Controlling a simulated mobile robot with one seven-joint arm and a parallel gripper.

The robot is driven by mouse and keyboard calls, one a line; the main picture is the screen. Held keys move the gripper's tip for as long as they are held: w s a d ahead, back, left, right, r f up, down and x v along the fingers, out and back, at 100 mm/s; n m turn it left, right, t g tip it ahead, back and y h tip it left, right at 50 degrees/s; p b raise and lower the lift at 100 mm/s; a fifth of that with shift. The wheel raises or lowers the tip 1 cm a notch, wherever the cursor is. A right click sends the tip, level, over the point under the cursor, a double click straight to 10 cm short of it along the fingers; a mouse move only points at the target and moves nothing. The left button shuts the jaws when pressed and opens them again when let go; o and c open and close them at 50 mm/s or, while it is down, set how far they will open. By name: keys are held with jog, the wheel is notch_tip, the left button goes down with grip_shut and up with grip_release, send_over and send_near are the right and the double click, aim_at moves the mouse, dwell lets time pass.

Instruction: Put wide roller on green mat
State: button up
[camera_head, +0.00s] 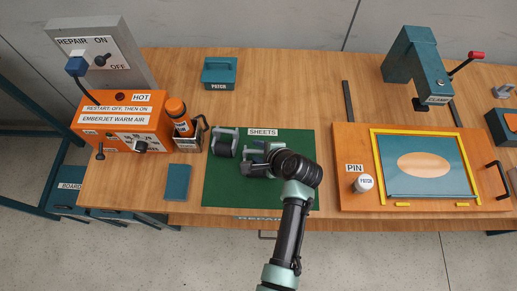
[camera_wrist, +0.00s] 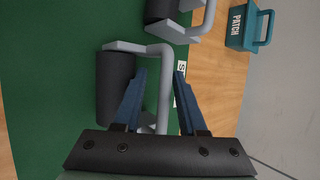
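The green mat (camera_head: 225,185), labelled SHEETS, lies in the middle of the table. A roller (camera_wrist: 115,88) with a dark cylinder and bent grey handle lies on it, also visible in the head view (camera_head: 250,167), partly hidden by my wrist. A second similar roller (camera_head: 225,143) is at the mat's left edge; part of it shows at the top of the wrist view (camera_wrist: 160,10). Which is the wide one is hard to tell. My gripper (camera_wrist: 160,72) is low over the mat, open, its blue fingers on either side of the first roller's handle with visible gaps.
A teal PATCH box (camera_head: 219,73) stands behind the mat. The orange hot-air unit (camera_head: 125,125), an orange bottle (camera_head: 180,118) and a teal block (camera_head: 177,182) are on the left. An orange clamp board (camera_head: 350,150) is on the right. The mat's front left is clear.

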jog(key=shift+r, duration=0.2)
jog(key=p+v, duration=0.1)
jog(key=v, duration=1.1)
jog(key=w+r+n+t+h, duration=0.1)
jog(key=w+r+n+t, duration=0.25)
jog(key=r, duration=0.75)
jog(key=w+r+n+t+h, duration=0.1)
jog(key=w+r+n+t, duration=0.3)
jog(key=r, duration=0.6)
jog(key=w+r+n+t+h, duration=0.1)
jog(key=w+r+t, duration=0.3)
jog(key=r, duration=0.7)
jog(key=s+a+r+n+t, duration=0.1)
jog(key=s+r+n+t, duration=0.1)
jog(key=r, duration=0.8)
jog(key=s+a+r+n+t+h, duration=0.1)
jog(key=s+r+n+t, duration=0.2)
jog(key=s+r, duration=0.3)
jog(key=s+a+r+n+t, duration=0.1)
jog(key=s+r+n+t, duration=0.2)
jog(key=r, duration=1.2)
jog(key=shift+s+a+t+h, duration=0.2)
jog(key=shift+s+t+h, duration=0.35)
jog(key=shift+s, duration=0.6)
